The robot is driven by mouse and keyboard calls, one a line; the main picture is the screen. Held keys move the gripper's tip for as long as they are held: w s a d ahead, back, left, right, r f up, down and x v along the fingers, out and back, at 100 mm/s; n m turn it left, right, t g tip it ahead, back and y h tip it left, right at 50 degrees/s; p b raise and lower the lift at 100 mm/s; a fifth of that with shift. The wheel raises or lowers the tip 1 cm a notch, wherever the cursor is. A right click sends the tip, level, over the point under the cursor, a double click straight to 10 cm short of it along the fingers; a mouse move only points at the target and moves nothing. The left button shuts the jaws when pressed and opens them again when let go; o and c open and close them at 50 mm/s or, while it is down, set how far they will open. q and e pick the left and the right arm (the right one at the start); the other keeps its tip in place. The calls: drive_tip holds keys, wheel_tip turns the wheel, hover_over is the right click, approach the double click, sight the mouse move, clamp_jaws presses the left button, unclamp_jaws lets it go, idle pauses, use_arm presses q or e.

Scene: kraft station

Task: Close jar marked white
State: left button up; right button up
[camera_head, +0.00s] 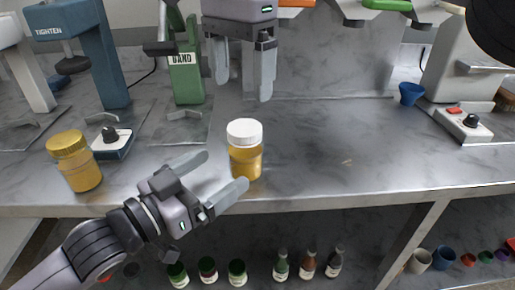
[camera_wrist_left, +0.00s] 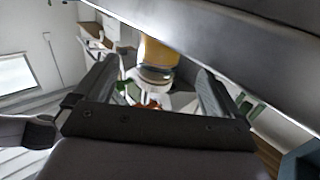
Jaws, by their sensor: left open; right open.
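The jar with the white lid (camera_head: 245,152) stands upright near the counter's front edge, amber inside. The white lid sits on top; I cannot tell whether it is tight. My left gripper (camera_head: 224,170) is open, pointing at the jar's lower body from the front left, with one finger on each side. In the left wrist view, which is tilted over, the jar's amber body (camera_wrist_left: 158,52) shows beyond and between the open fingers (camera_wrist_left: 157,78). Contact is not clear. My right gripper (camera_head: 243,90) is open and empty, pointing down above and slightly behind the lid.
A yellow-lidded jar (camera_head: 75,162) stands at the left of the counter. Blue (camera_head: 95,50) and green (camera_head: 186,70) machines stand behind. A blue cup (camera_head: 410,93) and a grey machine (camera_head: 455,75) are at the right. The counter right of the white-lidded jar is clear. Bottles (camera_head: 308,264) stand below.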

sight(234, 161)
use_arm(q)
drive_tip(key=shift+w+d, duration=0.2)
use_arm(e)
drive_tip(key=shift+w+d, duration=0.2)
use_arm(q)
drive_tip(key=shift+x, duration=3.55)
clamp_jaws()
use_arm(e)
drive_tip(key=shift+s+a, duration=0.1)
drive_tip(key=shift+f, duration=0.1)
